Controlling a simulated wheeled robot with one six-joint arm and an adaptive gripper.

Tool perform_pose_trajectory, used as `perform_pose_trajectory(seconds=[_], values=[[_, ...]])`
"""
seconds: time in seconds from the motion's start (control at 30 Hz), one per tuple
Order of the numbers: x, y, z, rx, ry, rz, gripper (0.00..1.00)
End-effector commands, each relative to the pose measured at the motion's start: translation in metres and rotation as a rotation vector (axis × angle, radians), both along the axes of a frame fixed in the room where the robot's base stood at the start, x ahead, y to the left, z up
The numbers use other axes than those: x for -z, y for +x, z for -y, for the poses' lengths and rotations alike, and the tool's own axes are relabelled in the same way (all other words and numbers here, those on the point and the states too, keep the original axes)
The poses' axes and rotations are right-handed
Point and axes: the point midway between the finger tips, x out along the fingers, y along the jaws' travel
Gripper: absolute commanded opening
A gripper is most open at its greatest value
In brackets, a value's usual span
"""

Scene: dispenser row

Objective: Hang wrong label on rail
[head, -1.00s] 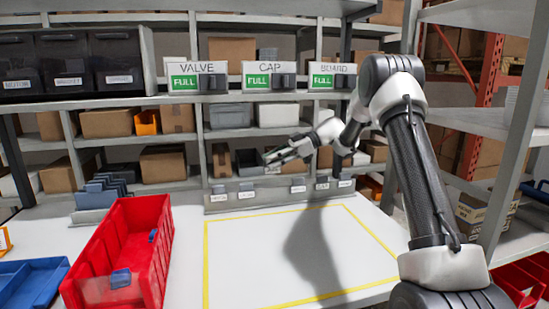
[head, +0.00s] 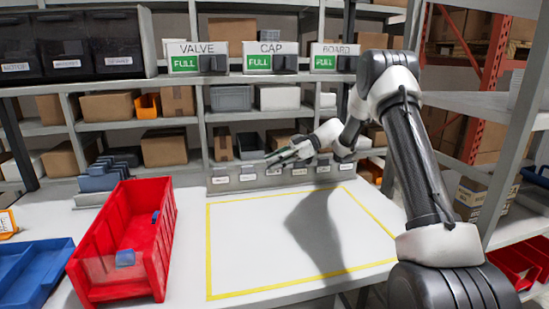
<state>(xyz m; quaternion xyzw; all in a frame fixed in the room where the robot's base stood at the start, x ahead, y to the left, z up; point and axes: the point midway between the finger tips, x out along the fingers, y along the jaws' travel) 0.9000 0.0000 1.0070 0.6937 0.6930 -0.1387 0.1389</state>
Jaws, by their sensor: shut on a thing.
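The rail (head: 212,187) is a low grey strip at the back edge of the white worktop, with several small white-faced labels along it. My gripper (head: 274,158) reaches in from the right, just above the middle of the rail. It is shut on a small label, mostly hidden by the fingers and too small to read. A pale label face (head: 273,172) shows right below the fingers, at the rail's middle. I cannot tell whether it is seated on the rail. Labels stand to the left (head: 247,177) and right (head: 299,171) of it.
A red bin (head: 110,250) with blue pieces stands on the left of the worktop, beside a blue tray (head: 30,275). A yellow outline (head: 208,245) marks a clear area in front of the rail. Shelf signs (head: 197,58) reading VALVE, CAP and BOARD hang above.

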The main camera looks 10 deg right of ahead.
Motion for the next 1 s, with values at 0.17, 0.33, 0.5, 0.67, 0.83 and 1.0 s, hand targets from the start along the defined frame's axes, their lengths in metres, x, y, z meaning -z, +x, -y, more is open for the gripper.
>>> perform_pose_trajectory(seconds=[0.17, 0.33, 0.5, 0.67, 0.83, 1.0], values=[[0.0056, -0.0001, -0.0002, -0.001, 0.0, 0.0, 0.01], [0.0068, 0.0, -0.0002, -0.001, 0.001, 0.0, 0.01], [0.0067, -0.0001, -0.0001, -0.001, 0.001, 0.0, 0.17], [0.0067, 0.0, -0.0001, -0.001, 0.0, 0.0, 0.4], [0.0066, 0.0, -0.0002, -0.001, 0.0, 0.0, 0.4], [0.0019, 0.0002, -0.0001, 0.0, 0.0, 0.001, 0.4]])
